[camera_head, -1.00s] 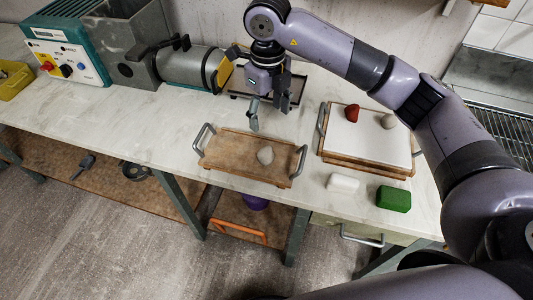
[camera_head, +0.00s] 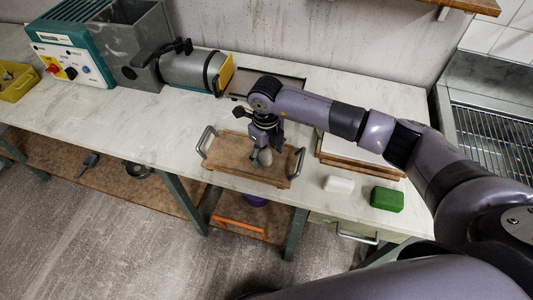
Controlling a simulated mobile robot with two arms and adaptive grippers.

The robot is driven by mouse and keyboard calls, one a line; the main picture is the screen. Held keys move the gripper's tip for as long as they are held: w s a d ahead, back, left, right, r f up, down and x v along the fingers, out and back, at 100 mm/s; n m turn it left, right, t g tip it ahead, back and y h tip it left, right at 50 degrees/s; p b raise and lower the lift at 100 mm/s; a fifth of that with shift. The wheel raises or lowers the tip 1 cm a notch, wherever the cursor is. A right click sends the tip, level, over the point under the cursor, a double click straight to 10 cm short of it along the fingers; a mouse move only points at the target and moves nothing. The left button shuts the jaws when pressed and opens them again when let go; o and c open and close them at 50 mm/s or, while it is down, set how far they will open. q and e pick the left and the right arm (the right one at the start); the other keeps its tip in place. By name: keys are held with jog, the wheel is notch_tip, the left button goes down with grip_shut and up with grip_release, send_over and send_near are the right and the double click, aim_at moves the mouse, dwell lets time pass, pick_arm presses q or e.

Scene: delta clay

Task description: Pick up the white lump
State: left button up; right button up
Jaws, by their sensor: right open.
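The white lump (camera_head: 266,157) rests on a brown wooden tray (camera_head: 231,151) with metal handles. My right gripper (camera_head: 261,156) is over the tray, pointing down, with its open fingers low at the lump. The fingers partly cover the lump, and I cannot tell whether they touch it. My left gripper is not in view.
A white block (camera_head: 338,184) and a green block (camera_head: 387,199) lie on the worktop, right of the tray. A grey machine (camera_head: 188,70) stands at the back left. The worktop left of the tray is clear.

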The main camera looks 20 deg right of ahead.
aim_at(266, 152)
jog(key=shift+f, duration=0.3)
jog(key=shift+c, duration=0.4)
jog(key=c, duration=1.2)
jog(key=shift+r, duration=0.15)
jog(key=shift+c, duration=0.2)
notch_tip(266, 152, up, 20)
jog(key=b, duration=0.3)
jog(key=shift+b, duration=0.4)
